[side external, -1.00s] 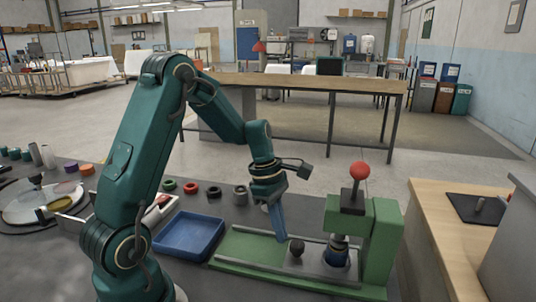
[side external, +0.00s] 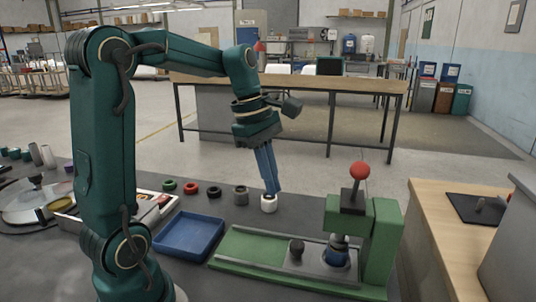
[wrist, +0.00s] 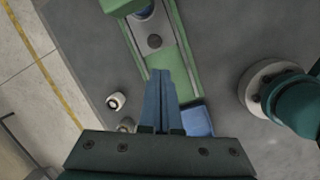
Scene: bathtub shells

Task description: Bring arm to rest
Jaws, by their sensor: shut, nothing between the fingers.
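My gripper (side external: 273,190) has its blue fingers together and empty, pointing down above the dark table. In the side external view its tips show just above a white cylinder (side external: 269,203), but the wrist view shows that cylinder (wrist: 116,101) off to the left of the fingers. In the wrist view my gripper (wrist: 161,75) hangs over the green fixture and hides part of it. My arm is raised, with its upper link upright and its forearm stretched out to the right.
The green press fixture (side external: 240,244) with a red knob (side external: 359,171) stands right of the blue tray (side external: 163,244). Several rings and a grey cylinder (side external: 240,195) stand behind the tray. A wooden bench (side external: 425,207) is at right. Air around the raised gripper looks clear.

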